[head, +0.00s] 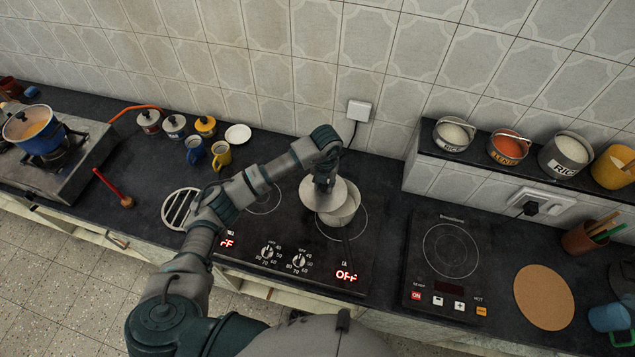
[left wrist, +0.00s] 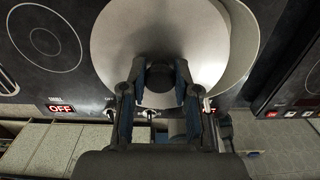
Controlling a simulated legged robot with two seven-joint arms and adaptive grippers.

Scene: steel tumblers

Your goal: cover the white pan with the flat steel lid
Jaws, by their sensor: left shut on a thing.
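The flat steel lid (head: 309,197) is a pale round disc over the left part of the white pan (head: 346,214), with the pan's right side uncovered. The pan stands on the right ring of the black cooktop. My left gripper (head: 325,184) is above the lid, shut on its dark knob. In the left wrist view the lid (left wrist: 112,40) fills the top middle, and the pan's rim (left wrist: 243,45) shows past its right edge. I cannot tell whether the lid touches the pan. My right gripper is not in view.
The black cooktop (head: 277,275) has two knobs and red OFF displays. A second hob (head: 447,262) and a round cork mat (head: 543,297) lie to the right. Mugs (head: 221,155) and a blue pot (head: 38,136) are left.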

